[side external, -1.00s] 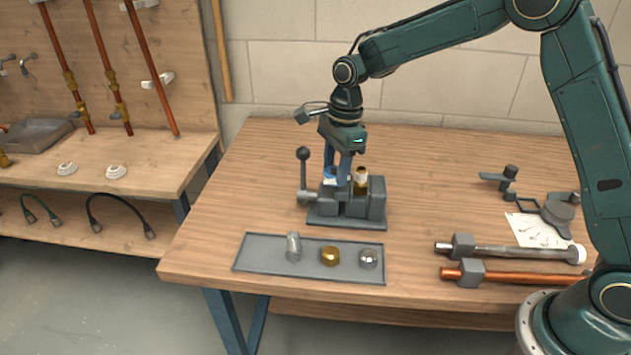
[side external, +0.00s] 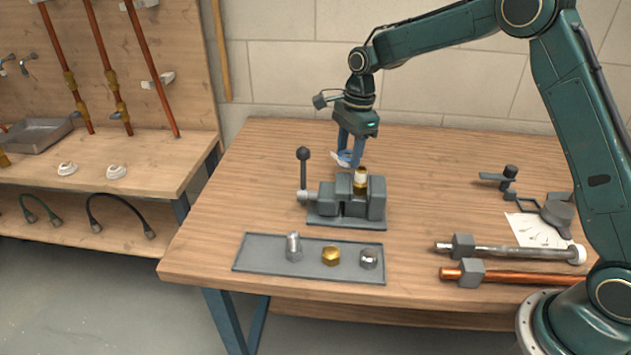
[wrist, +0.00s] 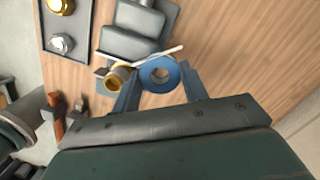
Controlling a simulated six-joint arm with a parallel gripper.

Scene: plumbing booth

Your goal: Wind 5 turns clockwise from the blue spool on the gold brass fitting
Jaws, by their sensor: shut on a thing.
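The gold brass fitting (side external: 361,181) stands upright in the jaws of the grey vise (side external: 346,220). In the wrist view the fitting (wrist: 117,80) is just left of the gripper. My gripper (side external: 350,161) is shut on the blue spool (wrist: 160,75), which also shows in the side view (side external: 344,157), behind the vise. Whether any tape lies round the fitting is too small to tell.
A grey tray (side external: 250,258) in front of the vise holds a silver fitting, a brass nut and a steel nut. The vise handle (side external: 304,170) rises at its left. Pipes (side external: 515,253) lie at the right. The table behind the vise is clear.

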